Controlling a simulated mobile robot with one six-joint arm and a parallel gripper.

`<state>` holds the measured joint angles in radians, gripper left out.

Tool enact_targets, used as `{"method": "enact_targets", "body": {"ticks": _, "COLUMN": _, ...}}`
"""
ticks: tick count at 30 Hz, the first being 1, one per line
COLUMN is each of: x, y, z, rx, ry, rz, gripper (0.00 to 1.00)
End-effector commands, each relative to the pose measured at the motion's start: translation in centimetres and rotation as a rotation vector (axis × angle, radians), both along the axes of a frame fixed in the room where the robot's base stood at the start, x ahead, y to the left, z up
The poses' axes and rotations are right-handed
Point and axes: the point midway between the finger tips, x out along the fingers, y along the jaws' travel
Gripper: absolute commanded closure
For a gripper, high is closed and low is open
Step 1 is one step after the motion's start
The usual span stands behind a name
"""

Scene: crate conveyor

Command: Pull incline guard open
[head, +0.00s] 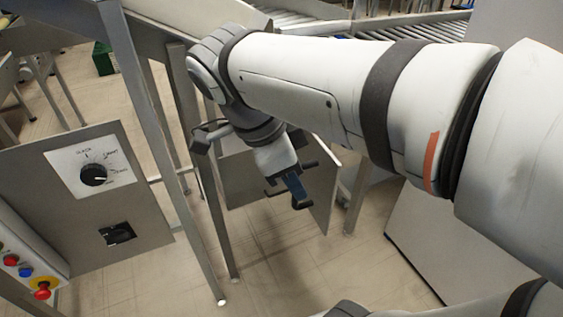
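A plain grey panel (322,205), which looks like the incline guard, hangs among the conveyor legs behind and below my wrist. More grey sheet shows to the left of my gripper. My gripper (290,187) points downward in front of this panel, with black finger parts and a dark blue piece between them. My gripper and arm hide the panel's middle. I cannot make out a handle, whether the fingers touch the panel, or how far they are apart.
A grey control panel (140,215) with a black dial (93,175) stands at left. A red button (42,290) sits at lower left. A metal leg (150,120) rises between it and my gripper. Roller conveyor (420,30) runs behind. Tiled floor (290,275) below is clear.

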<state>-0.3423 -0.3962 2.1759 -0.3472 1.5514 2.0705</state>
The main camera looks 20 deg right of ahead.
Motion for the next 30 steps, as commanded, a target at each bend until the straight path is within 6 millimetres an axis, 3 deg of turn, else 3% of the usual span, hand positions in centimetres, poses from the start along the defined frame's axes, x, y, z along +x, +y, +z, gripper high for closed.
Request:
{"method": "enact_targets", "body": {"ticks": 3, "x": 0.2, "y": 0.9, "z": 2.2, "rx": 0.002, "ry": -0.004, "rz": 0.002, "gripper": 0.67}}
{"method": "enact_targets", "body": {"ticks": 10, "x": 0.2, "y": 2.0, "z": 4.9, "rx": 0.001, "ry": 0.0, "rz": 0.002, "gripper": 0.67}}
{"method": "enact_targets", "body": {"ticks": 30, "x": 0.2, "y": 2.1, "z": 5.3, "rx": 0.001, "ry": 0.0, "rz": -0.001, "gripper": 0.67}}
